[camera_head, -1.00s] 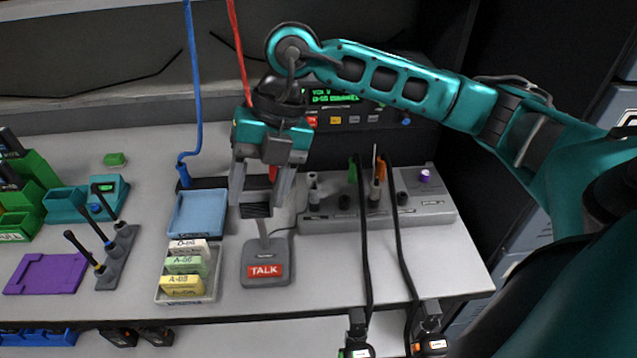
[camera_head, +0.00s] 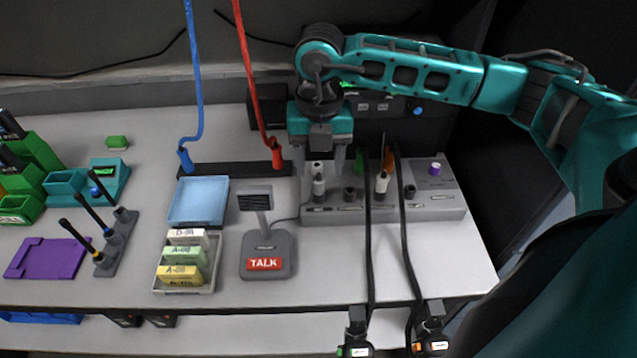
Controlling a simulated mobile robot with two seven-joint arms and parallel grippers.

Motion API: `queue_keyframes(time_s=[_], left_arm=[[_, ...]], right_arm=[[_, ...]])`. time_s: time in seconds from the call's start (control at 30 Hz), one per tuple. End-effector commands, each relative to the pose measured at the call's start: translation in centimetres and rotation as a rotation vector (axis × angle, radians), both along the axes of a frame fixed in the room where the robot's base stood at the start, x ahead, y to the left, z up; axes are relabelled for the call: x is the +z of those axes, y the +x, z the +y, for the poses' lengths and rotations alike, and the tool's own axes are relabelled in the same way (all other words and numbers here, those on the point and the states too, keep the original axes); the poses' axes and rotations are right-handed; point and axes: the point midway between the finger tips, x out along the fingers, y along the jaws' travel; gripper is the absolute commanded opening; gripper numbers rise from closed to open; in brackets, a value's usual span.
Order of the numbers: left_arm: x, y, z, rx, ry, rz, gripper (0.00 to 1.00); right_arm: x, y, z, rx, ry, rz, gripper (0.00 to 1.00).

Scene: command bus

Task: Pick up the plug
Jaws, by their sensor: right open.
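Several things here look like plugs. A blue plug (camera_head: 185,159) and a red plug (camera_head: 277,155) stand on a black strip at the back, each with a cable rising from it. A green plug (camera_head: 360,161) and an orange plug (camera_head: 389,159) sit at the back of the grey panel (camera_head: 330,214), and pale plugs (camera_head: 318,184) stand upright in it. My right gripper (camera_head: 320,168) points down, open, over the left end of the panel. Its fingers are either side of the left pale plug's top in the picture; I cannot tell the depth between them. My left gripper is out of view.
A desk microphone with a TALK label (camera_head: 267,262) stands left of the panel. A blue tray (camera_head: 199,201) and a card holder (camera_head: 186,287) are further left. Two black cables (camera_head: 405,235) hang over the front edge. Free desk lies at front right.

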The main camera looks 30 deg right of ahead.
Motion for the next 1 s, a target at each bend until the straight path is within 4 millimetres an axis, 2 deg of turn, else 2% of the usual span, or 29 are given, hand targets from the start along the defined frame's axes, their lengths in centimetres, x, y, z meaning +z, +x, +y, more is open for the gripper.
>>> queue_keyframes(time_s=[0.3,0.6,1.0], left_arm=[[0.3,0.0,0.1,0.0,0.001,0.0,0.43],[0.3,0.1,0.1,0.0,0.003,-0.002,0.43],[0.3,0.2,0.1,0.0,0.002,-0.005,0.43]], right_arm=[[-4.4,0.4,-0.1,0.0,-0.001,0.003,0.56],[-4.8,0.5,-0.1,0.001,0.0,0.0,0.56],[-4.8,0.5,-0.1,0.001,0.001,0.001,0.18]])
